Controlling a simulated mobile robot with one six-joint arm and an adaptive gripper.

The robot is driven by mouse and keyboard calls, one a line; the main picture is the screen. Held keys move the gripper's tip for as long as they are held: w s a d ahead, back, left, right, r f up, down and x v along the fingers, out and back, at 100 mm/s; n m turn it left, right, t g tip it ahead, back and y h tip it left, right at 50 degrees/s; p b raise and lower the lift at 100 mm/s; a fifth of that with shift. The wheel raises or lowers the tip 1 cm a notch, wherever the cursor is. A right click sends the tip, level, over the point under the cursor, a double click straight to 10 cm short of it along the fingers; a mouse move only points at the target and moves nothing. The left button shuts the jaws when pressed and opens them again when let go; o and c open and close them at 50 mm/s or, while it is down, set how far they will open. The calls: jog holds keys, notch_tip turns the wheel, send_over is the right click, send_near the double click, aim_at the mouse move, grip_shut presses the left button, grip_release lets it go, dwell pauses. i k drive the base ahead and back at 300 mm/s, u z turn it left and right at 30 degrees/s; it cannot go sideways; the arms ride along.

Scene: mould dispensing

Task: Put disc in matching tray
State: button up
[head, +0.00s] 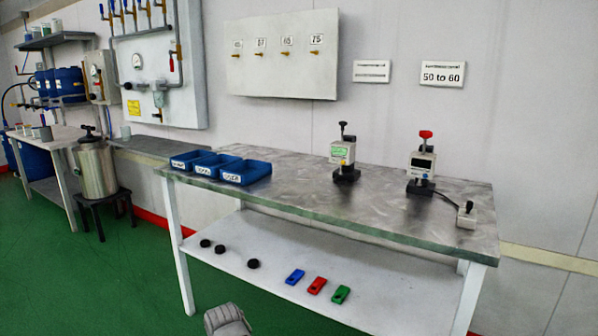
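Three blue trays stand side by side at the left end of the metal table: a left tray (186,166), a middle tray (203,170) and a right tray (233,177). Each has a white label on its front, too small to read surely. Three black discs lie on the white lower shelf: a left disc (205,243), a middle disc (220,249) and a right disc (253,263). The trays' insides are mostly hidden by their walls. A grey part, probably of my arm, shows at the bottom edge. My gripper's fingers are not visible.
Two small bench gauges, one green-labelled (343,153) and one red-topped (422,165), stand on the metal table (310,200). Blue (295,277), red (317,285) and green (341,294) blocks lie on the lower shelf (390,285). A wall sign (442,74) reads "50 to 60". The table's middle is clear.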

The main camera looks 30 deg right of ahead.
aim_at(339, 181)
jog(key=u, duration=0.4)
jog(key=k, duration=1.25)
jog(key=z, duration=0.85)
jog(key=i, duration=0.95)
jog(key=u, duration=0.05)
